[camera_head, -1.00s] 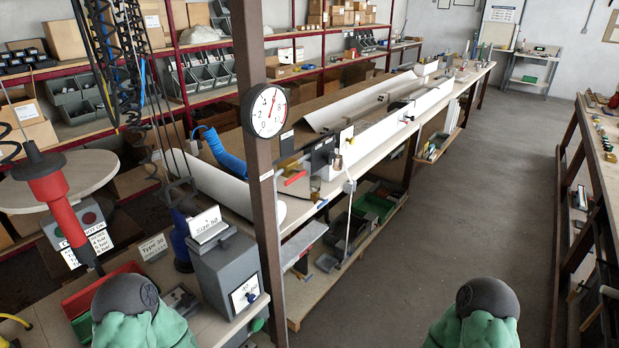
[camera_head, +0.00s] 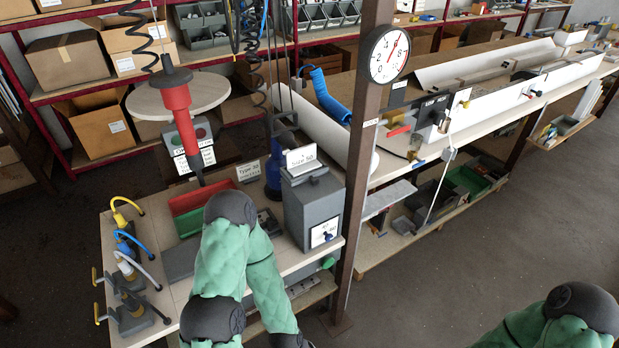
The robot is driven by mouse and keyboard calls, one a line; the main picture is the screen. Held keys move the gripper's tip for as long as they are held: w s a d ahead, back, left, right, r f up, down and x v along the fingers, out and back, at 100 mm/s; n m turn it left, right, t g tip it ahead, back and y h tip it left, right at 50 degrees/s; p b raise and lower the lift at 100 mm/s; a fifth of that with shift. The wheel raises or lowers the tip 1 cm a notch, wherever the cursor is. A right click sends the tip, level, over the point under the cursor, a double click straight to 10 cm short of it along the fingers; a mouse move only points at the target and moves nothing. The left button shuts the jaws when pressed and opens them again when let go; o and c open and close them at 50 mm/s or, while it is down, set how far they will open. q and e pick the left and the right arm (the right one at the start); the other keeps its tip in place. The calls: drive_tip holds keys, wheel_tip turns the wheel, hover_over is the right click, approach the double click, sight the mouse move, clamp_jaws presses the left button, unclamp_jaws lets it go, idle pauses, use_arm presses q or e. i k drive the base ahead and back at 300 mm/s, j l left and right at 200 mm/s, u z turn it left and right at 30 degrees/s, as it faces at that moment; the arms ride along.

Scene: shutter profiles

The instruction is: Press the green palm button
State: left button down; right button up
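A green rounded knob (camera_head: 328,263), which looks like the palm button, sits at the front edge of the left workbench, below the grey box; it is small and partly hidden. My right arm is at the bottom right, over the floor. Neither gripper shows.
A red tray (camera_head: 201,198) and fittings with coloured hoses (camera_head: 128,255) lie to the left. The floor at right is clear.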

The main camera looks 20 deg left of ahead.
sight(328, 262)
drive_tip(key=u, duration=0.6)
drive_tip(key=k+l+u, duration=0.1)
drive_tip(key=k+u, duration=0.2)
drive_tip(key=k, duration=0.25)
drive_tip(key=k+u, duration=0.35)
drive_tip(key=k, duration=0.5)
